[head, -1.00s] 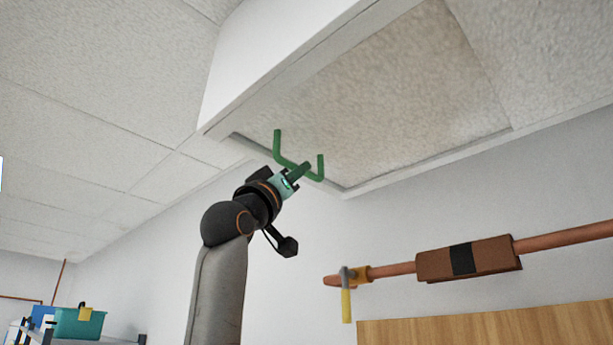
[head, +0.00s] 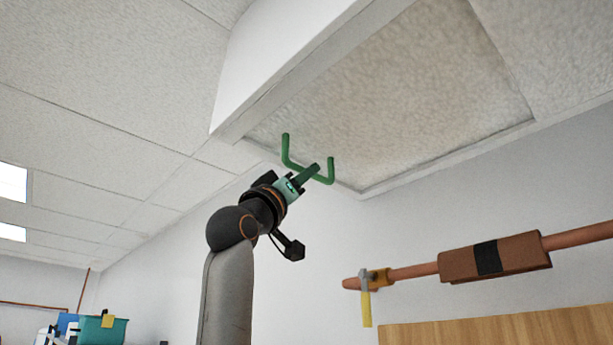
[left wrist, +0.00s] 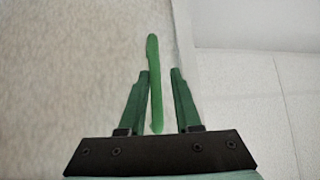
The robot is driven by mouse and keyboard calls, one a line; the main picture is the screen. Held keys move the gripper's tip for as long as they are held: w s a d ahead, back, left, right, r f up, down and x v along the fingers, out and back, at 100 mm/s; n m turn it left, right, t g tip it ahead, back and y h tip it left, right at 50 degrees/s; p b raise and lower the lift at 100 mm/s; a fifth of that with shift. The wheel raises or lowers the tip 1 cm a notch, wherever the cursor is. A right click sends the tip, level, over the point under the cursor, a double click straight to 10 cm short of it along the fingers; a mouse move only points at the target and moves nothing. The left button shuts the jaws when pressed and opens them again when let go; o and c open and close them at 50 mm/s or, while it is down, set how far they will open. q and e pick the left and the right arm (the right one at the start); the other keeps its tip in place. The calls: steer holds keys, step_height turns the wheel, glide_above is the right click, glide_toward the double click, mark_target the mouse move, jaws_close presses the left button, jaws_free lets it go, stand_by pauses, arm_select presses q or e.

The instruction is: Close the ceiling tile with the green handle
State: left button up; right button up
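The ceiling tile (head: 400,95) is a beige, rough-textured panel in a white frame (head: 290,85). Its frame stands below the surrounding ceiling, with a tall white side showing. A green U-shaped handle (head: 287,150) hangs from the tile's underside near its lower left edge. My left gripper (head: 313,169) reaches up to the handle's crossbar from below. In the left wrist view, the green handle (left wrist: 153,55) lies between the two green fingers (left wrist: 160,72), nearer the left one. The fingers are apart, with a gap showing at the right finger. My right gripper is not visible.
A copper-coloured pipe (head: 415,270) with a brown sleeve (head: 495,258) and yellow-handled valve (head: 367,305) runs along the wall at right. A wooden panel (head: 500,328) is below it. A teal bin (head: 103,330) stands far left. Space left of my arm looks clear.

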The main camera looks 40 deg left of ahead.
arm_select(q)
steer(key=shift+o, duration=1)
steer(key=shift+d, duration=0.1)
steer(key=shift+f, duration=0.2)
steer(key=b+v, duration=0.6)
steer(key=v, duration=0.6)
steer(key=shift+s+b, duration=0.15)
steer(key=shift+b, duration=0.25)
